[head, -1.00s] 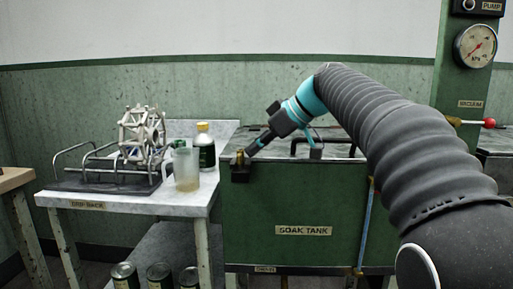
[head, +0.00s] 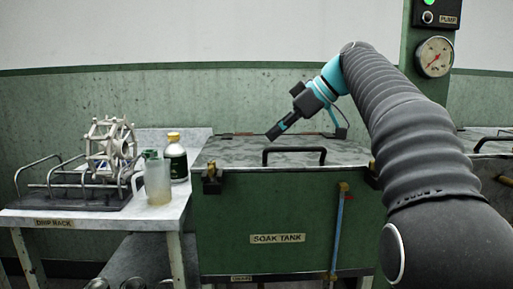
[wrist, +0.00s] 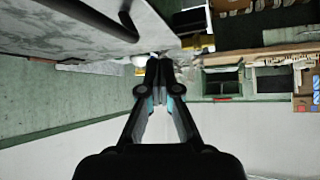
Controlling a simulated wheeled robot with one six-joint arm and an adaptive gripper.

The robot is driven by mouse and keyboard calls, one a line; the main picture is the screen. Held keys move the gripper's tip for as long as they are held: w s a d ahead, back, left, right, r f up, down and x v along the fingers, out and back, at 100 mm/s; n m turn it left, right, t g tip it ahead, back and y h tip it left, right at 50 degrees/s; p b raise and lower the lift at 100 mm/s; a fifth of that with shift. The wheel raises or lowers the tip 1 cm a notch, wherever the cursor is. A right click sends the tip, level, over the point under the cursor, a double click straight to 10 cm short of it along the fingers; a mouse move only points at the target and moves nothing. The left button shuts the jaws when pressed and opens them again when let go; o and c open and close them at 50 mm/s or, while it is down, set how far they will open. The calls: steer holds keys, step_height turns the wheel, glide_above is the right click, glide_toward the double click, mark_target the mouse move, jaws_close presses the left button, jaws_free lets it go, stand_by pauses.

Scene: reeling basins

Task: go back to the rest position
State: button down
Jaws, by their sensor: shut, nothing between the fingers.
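My gripper (head: 274,134) is shut and empty. In the head view it hangs in the air above the closed lid (head: 232,152) of the green soak tank (head: 277,213), pointing down and to the left. It is left of the lid's black handle (head: 294,150) and appears clear of it. In the wrist view the fingers (wrist: 160,62) meet at their tips with nothing between them. My arm reaches in from the right side of the head view.
A drip rack (head: 95,203) with a pale reel (head: 110,147), a measuring jug (head: 158,182) and a yellow-capped bottle (head: 175,158) stand on the table at left. A brass latch (head: 211,173) sits on the tank's front left. A gauge (head: 434,57) hangs at upper right.

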steer(key=s+d+f+m+h, duration=0.1)
steer(key=s+f+m+h, duration=0.2)
steer(key=s+f, duration=0.6)
steer(key=s+d+f+m+t+h, duration=0.1)
steer(key=s+f+m, duration=0.4)
steer(key=s+f, duration=0.5)
steer(key=s+d+f+m+h, duration=0.3)
steer(key=s+f+m+h, duration=0.1)
steer(key=s+f, duration=0.6)
step_height(320, 180, down, 3)
steer(key=shift+s+r+m+t+h, duration=0.2)
steer(key=shift+m+t+h, duration=0.1)
steer(key=shift+m, duration=0.1)
